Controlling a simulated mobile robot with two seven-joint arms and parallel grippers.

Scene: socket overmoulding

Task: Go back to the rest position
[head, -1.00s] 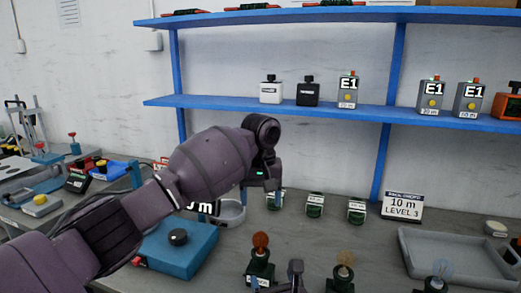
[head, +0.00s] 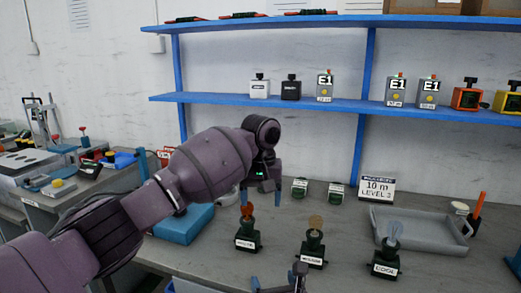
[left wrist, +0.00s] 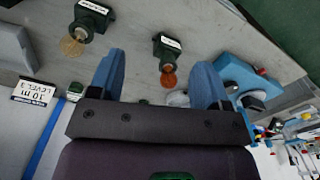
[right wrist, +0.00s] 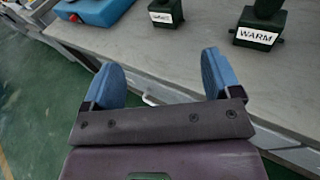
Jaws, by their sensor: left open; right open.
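My left gripper (head: 260,195) hangs open and empty over the bench, its arm stretched in from the left. In the left wrist view its two blue fingers (left wrist: 158,85) are spread with nothing held between them. My right gripper (head: 279,280) shows only partly at the bottom edge of the head view, lower and nearer than the bench front. In the right wrist view its blue fingers (right wrist: 163,78) are wide apart and empty, in front of the bench edge.
A blue box (head: 190,223) sits left.

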